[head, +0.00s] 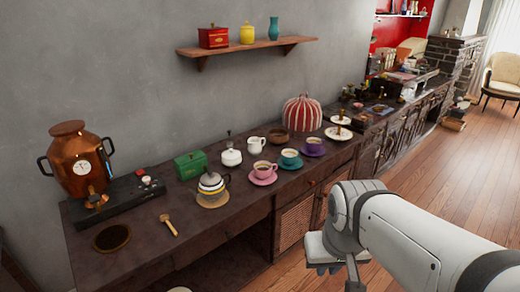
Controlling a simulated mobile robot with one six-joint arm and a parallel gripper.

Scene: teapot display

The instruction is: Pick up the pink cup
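The pink cup (262,168) stands upright on a pink saucer (265,182) near the front edge of the dark wooden counter. It seems to hold a brown drink. My gripper (338,272) is low in the picture, in front of the counter and to the right of and below the pink cup, well apart from it. Only part of the gripper shows around my white wrist, so its opening is unclear.
A teal cup (290,156) and a purple cup (314,144) stand to the right of the pink one. A copper samovar (80,160) stands far left.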

